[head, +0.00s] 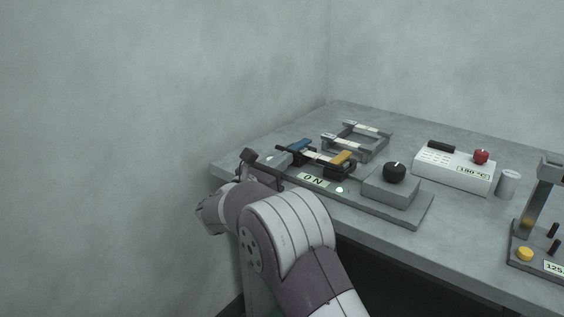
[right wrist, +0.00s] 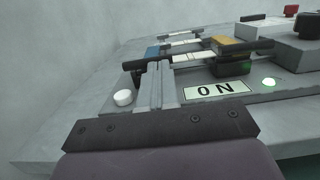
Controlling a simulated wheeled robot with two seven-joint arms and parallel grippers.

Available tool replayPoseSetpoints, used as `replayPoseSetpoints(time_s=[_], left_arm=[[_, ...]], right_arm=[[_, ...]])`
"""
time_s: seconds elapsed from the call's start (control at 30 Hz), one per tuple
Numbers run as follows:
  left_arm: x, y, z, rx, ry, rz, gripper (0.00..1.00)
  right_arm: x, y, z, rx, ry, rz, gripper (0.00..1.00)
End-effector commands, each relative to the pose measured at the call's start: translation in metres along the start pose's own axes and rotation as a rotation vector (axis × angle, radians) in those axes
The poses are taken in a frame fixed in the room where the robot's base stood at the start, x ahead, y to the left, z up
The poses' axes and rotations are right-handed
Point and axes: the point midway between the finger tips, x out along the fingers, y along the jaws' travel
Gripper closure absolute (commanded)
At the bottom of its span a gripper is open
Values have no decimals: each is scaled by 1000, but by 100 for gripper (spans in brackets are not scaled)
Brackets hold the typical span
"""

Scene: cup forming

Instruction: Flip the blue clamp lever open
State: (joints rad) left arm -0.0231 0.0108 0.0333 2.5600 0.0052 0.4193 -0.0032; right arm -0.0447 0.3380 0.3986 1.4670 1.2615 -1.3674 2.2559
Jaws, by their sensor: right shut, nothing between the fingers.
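The blue clamp lever (head: 299,145) lies on the far left part of the grey fixture plate, at the end of a dark bar. It also shows in the right wrist view as a small blue block (right wrist: 152,52), partly hidden behind dark parts. A yellow lever (head: 342,157) sits to its right on the same fixture. My right gripper (head: 279,158) is at the plate's left end, on the near side of the blue lever. In the right wrist view its fingers (right wrist: 160,66) are together and empty, pointing toward the clamp; contact cannot be told. My left gripper is out of view.
An "ON" label (head: 313,180) and a lit green lamp (head: 340,190) are on the plate's near edge. A black knob (head: 394,172) stands on a grey block to the right. A grey frame (head: 372,153) is behind. A white 180 °C box (head: 453,171) stands farther right.

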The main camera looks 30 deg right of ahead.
Motion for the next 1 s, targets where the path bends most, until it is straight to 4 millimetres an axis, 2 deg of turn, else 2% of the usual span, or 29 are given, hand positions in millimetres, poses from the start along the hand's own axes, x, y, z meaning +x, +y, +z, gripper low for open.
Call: replayPoseSetpoints(time_s=[0.67,0.87,1.0], left_arm=[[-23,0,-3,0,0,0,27],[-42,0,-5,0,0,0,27],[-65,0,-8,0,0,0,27]], right_arm=[[4,0,22,3,144,-1,100],[8,0,37,4,229,-1,100],[13,0,50,4,319,-2,100]])
